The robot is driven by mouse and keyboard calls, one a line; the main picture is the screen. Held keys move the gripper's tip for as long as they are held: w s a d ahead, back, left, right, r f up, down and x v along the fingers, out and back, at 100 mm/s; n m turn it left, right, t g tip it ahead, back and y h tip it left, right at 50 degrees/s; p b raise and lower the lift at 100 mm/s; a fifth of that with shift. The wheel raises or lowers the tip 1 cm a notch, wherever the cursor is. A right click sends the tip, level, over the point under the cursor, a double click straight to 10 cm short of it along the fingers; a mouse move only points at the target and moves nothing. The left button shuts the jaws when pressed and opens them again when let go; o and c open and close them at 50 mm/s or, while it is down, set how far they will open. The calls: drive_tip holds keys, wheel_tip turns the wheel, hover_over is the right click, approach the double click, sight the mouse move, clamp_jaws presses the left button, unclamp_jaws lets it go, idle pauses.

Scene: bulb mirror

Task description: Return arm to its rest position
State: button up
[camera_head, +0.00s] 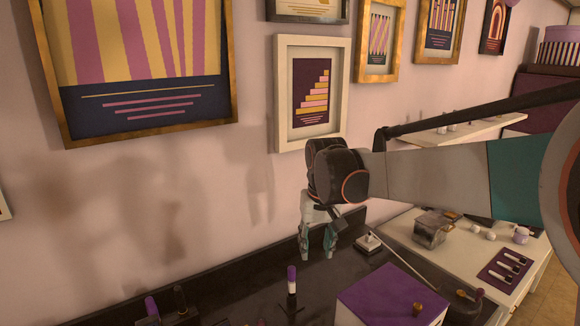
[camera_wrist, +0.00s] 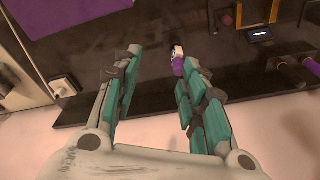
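My gripper (camera_head: 318,245) hangs above the dark counter (camera_head: 235,292), its fingers pointing down. In the wrist view my gripper (camera_wrist: 155,85) has its two teal-padded fingers spread apart, with nothing between them. A purple-capped lipstick (camera_head: 291,280) stands upright on the counter, a little left of and below my gripper in the head view. A purple and white item (camera_wrist: 178,62) shows beyond the fingertips in the wrist view and looks like that lipstick. My arm reaches in from the right of the head view.
A purple-topped box (camera_head: 385,298) stands at the front right. A white table (camera_head: 400,225) with small jars and a purple brush mat (camera_head: 505,265) lies beyond. More cosmetics (camera_head: 180,300) stand at the lower left. Framed pictures (camera_head: 311,95) hang on the wall behind my gripper.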

drive_tip(key=s+d+r+t, duration=0.35)
drive_tip(key=s+d, duration=0.45)
drive_tip(key=s, duration=0.5)
drive_tip(key=s+d+f+t, duration=0.1)
drive_tip(key=s+d+f, duration=0.1)
drive_tip(key=s, duration=0.4)
drive_tip(key=s+d+f+m+t, duration=0.1)
drive_tip(key=s+d, duration=0.2)
drive_tip(key=s, duration=0.3)
drive_tip(key=shift+d+f, duration=0.25)
drive_tip(key=shift+f, duration=0.15)
drive_tip(key=shift+s+a, duration=0.1)
drive_tip(key=shift+c, duration=0.7)
